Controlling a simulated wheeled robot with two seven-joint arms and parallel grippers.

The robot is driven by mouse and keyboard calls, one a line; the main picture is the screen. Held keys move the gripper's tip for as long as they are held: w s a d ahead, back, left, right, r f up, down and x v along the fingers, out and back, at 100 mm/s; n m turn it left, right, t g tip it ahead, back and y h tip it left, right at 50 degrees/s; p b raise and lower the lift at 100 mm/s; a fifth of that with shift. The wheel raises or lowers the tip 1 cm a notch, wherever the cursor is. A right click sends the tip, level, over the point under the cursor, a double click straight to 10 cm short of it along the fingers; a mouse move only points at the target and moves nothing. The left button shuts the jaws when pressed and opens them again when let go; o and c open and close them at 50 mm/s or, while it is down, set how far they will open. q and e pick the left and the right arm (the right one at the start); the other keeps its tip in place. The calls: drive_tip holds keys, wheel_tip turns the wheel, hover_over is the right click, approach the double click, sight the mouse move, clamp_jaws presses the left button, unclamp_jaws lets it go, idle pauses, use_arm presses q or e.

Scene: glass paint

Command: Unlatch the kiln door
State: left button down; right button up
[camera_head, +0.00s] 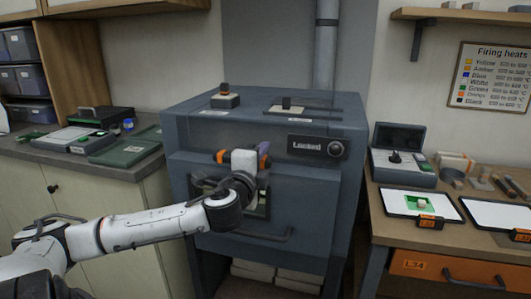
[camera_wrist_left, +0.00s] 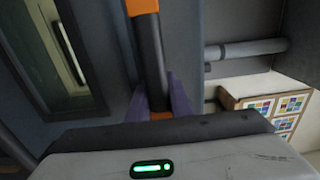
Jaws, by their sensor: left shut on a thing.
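The kiln (camera_head: 185,127) is a large blue-grey box in the middle of the head view. Its front door (camera_head: 305,190) is closed and has a window and a low bar handle (camera_head: 268,236). A dark latch lever with orange bands (camera_head: 222,157) crosses the upper door; it fills the middle of the left wrist view (camera_wrist_left: 150,55). My left gripper (camera_head: 262,158) is in front of the door, shut on the latch lever, its purple fingers (camera_wrist_left: 160,98) on either side. The gripper and forearm hide part of the lever and the window.
Two small fittings stand on the kiln top. A left counter (camera_head: 140,168) holds green and grey trays. A right workbench (camera_head: 375,213) holds a case and white boards.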

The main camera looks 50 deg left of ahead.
use_arm(q)
drive_tip(key=shift+f, duration=0.1)
idle(0.3)
drive_tip(key=c, duration=1.6)
unclamp_jaws()
